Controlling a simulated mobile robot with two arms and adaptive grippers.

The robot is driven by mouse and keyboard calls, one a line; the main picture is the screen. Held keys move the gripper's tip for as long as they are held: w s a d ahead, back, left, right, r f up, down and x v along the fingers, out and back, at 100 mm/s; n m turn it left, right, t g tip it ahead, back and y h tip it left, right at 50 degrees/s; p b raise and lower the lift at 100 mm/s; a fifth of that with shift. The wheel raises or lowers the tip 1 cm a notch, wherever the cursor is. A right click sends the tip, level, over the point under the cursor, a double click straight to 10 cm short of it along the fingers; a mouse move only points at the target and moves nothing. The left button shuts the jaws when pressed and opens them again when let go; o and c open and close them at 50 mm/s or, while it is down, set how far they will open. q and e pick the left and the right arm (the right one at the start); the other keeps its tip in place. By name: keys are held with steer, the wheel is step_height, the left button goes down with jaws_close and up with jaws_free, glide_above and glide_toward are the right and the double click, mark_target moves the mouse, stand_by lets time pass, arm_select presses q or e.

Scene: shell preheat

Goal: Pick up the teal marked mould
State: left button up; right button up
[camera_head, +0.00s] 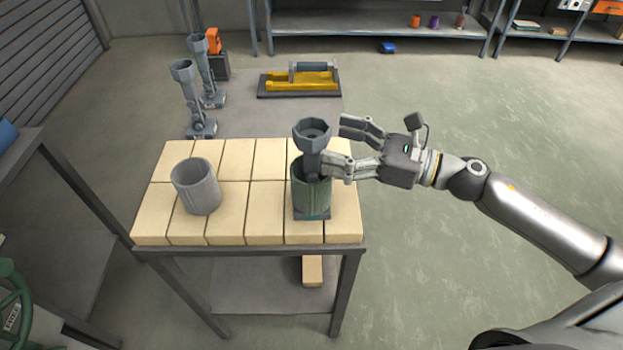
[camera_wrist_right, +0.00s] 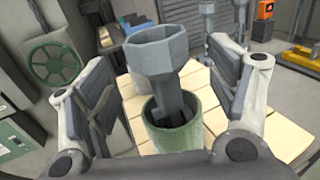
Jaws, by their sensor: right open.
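A grey mould (camera_head: 312,134) with a faceted cup on a narrower stem stands upright in a green can (camera_head: 311,188) at the right of the brick-topped table. A teal patch (camera_head: 314,216) shows at the can's foot; I see no teal on the mould itself, and its lower part is hidden in the can. My right gripper (camera_head: 334,143) is open at the mould's right side, one finger in front of the stem. In the right wrist view the mould (camera_wrist_right: 160,62) rises between the spread fingers, with a gap on each side. My left gripper is not in view.
An empty-looking grey can (camera_head: 196,188) stands on the left of the bricks. Two similar grey moulds (camera_head: 188,98) stand behind the table at the left, near a yellow tool (camera_head: 298,83) on a dark base. Bare bricks lie between the cans.

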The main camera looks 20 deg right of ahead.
mark_target(312, 136)
steer(key=p+x, duration=0.2)
steer(key=x, duration=0.1)
steer(key=p+x, duration=0.1)
steer(key=p, duration=0.1)
steer(key=shift+w+a+r, duration=0.1)
steer(key=shift+a+r, duration=0.2)
steer(key=shift+w+a+f, duration=0.25)
steer(key=shift+w+a, duration=0.05)
steer(key=shift+a, duration=0.1)
steer(key=c, duration=1.7)
steer(key=shift+r, duration=0.1)
jaws_close()
